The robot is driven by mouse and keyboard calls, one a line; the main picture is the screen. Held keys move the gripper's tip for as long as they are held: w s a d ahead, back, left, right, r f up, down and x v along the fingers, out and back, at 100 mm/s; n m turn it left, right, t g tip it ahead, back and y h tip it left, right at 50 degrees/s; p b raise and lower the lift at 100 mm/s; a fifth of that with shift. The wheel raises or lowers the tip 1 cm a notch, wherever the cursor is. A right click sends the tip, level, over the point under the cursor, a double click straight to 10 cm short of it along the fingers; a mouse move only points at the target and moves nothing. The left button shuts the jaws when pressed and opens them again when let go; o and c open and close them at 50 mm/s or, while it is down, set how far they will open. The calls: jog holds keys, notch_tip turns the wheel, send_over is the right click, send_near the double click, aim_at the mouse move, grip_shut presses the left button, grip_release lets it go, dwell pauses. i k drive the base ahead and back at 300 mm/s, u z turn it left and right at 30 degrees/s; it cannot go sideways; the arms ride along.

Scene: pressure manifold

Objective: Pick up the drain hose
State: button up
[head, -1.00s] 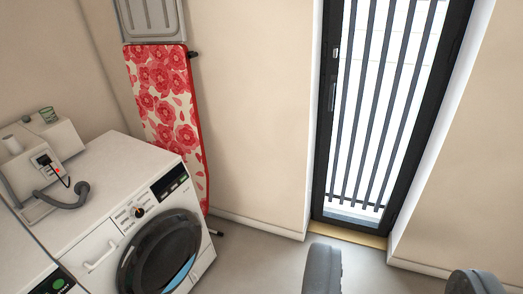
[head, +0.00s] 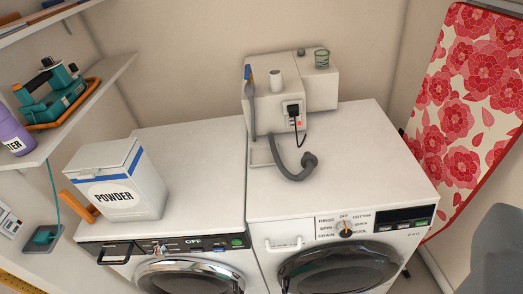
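The drain hose (head: 286,170) is a short grey curved hose with a thicker end. It hangs from the front of a white box unit (head: 272,108) and rests on or just over the top of the right washing machine (head: 345,155). Its thicker end points to the right and is free. One dark grey finger of my gripper (head: 497,255) shows at the lower right edge, well away from the hose. The other finger is outside the picture. The two fingers stood wide apart a second ago, with nothing between them.
A powder box (head: 118,185) stands on the left washing machine (head: 190,170). A black plug (head: 293,110) with a cable sits close above the hose. A green and orange tool (head: 55,95) stands on a left shelf. A flowered ironing board (head: 465,110) leans at the right.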

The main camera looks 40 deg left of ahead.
aim_at(309, 162)
jog(key=u, duration=0.8)
jog(key=i, duration=1.4)
jog(key=u, duration=0.6)
